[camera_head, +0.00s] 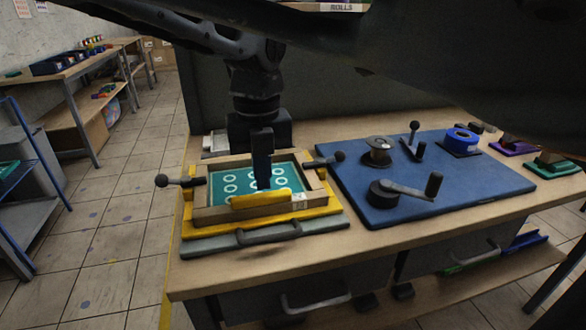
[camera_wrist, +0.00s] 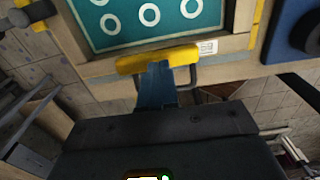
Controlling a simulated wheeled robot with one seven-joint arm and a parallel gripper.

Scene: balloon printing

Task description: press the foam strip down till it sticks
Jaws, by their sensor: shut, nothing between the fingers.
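The yellow foam strip (camera_head: 261,199) lies along the near edge of a wooden-framed screen (camera_head: 205,213) with a teal mesh and white rings. In the wrist view the foam strip (camera_wrist: 157,58) runs along the frame's near side, by a small white label (camera_wrist: 208,47). My gripper (camera_head: 263,186) points straight down over the strip's middle, shut and empty. In the wrist view its fingertips (camera_wrist: 158,70) reach the strip's near edge and look to touch it or hang just above; I cannot tell which. The fingers hide a small part of the strip.
The screen sits on a yellow and grey base with black-knobbed clamps at left (camera_head: 162,181) and right (camera_head: 339,157). Bare table shows in front.

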